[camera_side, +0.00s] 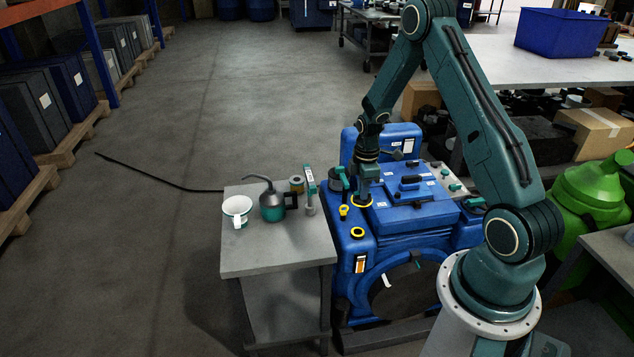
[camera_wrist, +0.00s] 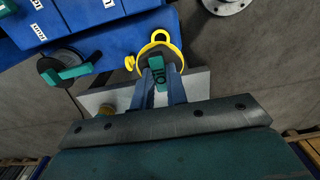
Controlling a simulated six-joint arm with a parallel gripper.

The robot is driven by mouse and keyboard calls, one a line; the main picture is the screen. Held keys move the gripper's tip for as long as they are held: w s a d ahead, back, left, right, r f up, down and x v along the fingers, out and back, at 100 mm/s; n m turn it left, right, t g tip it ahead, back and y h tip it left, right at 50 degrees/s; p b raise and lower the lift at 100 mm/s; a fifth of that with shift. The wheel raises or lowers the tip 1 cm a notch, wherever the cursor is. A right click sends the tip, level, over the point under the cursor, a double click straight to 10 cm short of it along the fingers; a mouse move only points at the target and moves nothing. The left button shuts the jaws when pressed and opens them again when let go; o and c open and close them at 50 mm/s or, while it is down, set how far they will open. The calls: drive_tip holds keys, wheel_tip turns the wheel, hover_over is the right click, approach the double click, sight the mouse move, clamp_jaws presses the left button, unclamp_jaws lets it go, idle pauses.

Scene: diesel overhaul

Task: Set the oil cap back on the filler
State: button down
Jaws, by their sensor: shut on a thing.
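In the wrist view my gripper (camera_wrist: 160,72) is shut on the oil cap (camera_wrist: 158,69), gripping its green bar with pale lettering. A yellow ring (camera_wrist: 172,42) surrounds the cap's dark area in this view. In the side view my gripper (camera_side: 364,190) points down at the left part of the blue engine, right over the yellow ring (camera_side: 361,205) at the filler. The gripper hides most of the cap there. The filler opening is covered, and I cannot tell whether the cap touches it or hangs just above.
A green-topped dark fitting (camera_side: 338,181) stands close left of my gripper. A raised blue cover (camera_side: 408,190) lies to the right. The floor at left is mostly free.

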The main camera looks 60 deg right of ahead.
drive_tip(key=shift+f, duration=2.05)
drive_tip(key=shift+a+f, duration=0.1)
drive_tip(key=shift+f, duration=0.1)
drive_tip(key=shift+f, duration=3.3)
drive_tip(key=shift+f, duration=0.55)
drive_tip(key=c, duration=1.3)
unclamp_jaws()
drive_tip(key=shift+r, duration=0.15)
drive_tip(key=shift+r, duration=6.8)
